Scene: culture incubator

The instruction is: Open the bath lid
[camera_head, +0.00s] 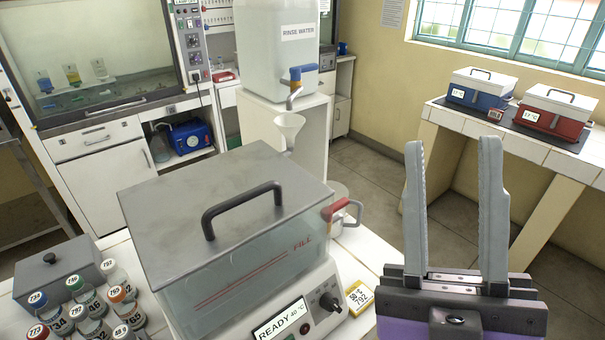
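The bath (255,287) stands on the white table in front of me, with clear walls, a red FILL line and a display reading READY. Its flat grey metal lid (165,215) lies shut on top. A black arched handle (241,204) rises from the lid. My gripper (450,160) is at the right, its two grey fingers pointing up and apart, with nothing between them. It is to the right of the bath and clear of the lid and handle.
Several capped bottles (90,298) and a grey box (58,270) stand left of the bath. A rinse water tank (278,50) with funnel stands behind.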

